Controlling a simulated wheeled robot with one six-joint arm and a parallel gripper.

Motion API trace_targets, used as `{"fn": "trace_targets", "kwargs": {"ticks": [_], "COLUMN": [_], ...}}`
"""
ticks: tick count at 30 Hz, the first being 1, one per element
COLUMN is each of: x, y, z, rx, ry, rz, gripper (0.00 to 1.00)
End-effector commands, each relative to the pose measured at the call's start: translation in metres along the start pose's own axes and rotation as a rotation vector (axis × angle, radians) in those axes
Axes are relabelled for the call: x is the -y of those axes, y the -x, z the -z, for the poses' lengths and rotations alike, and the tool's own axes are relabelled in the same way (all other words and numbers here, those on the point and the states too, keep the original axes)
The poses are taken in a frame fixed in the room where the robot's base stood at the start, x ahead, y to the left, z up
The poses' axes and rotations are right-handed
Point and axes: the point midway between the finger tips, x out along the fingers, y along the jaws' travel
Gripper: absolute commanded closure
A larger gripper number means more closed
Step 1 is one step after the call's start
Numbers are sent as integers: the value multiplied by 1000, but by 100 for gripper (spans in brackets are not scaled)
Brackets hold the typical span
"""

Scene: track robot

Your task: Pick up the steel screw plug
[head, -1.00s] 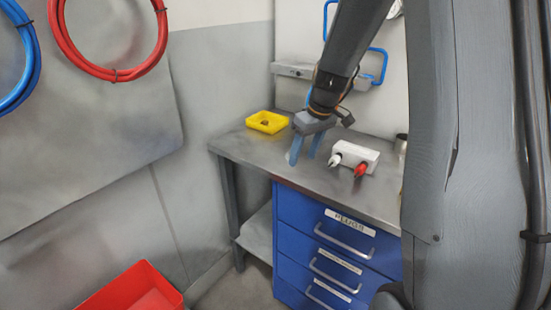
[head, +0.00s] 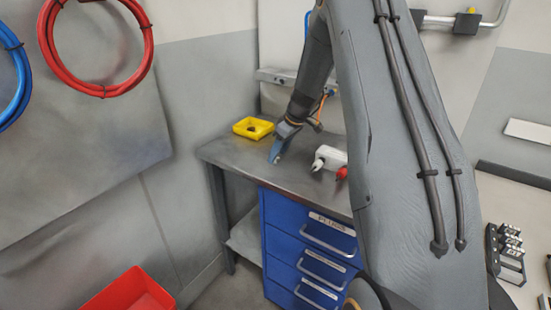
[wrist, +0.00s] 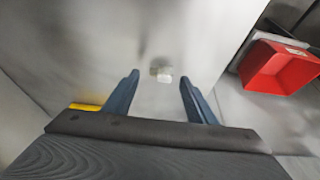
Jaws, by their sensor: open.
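A small, pale metallic piece (wrist: 161,73), which looks like the steel screw plug, lies on the grey workbench top. In the wrist view it sits between and just beyond the fingertips of my gripper (wrist: 158,80), with clear space on both sides. My gripper is open and empty. In the head view my gripper (head: 276,157) points down close to the bench top, between the yellow tray and the white block. A small light spot shows beside its fingertips there, too small to identify surely.
A yellow tray (head: 245,132) with a dark item stands behind my gripper. A white block (head: 332,155) with a white and a red connector stands to the right. Blue drawers (head: 280,215) are under the workbench (head: 225,153).

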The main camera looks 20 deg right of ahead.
Motion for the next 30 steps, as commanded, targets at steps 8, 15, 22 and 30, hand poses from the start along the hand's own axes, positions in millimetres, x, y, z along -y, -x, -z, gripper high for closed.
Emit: {"fn": "trace_targets", "kwargs": {"ticks": [8, 15, 22, 30], "x": [0, 0, 0, 0], "y": [-16, -16, -15, -14], "z": [0, 0, 0, 1], "rx": [0, 0, 0, -1], "ry": [-1, -1, -1, -1], "rz": [0, 0, 0, -1], "gripper": [48, 62, 93, 97]}}
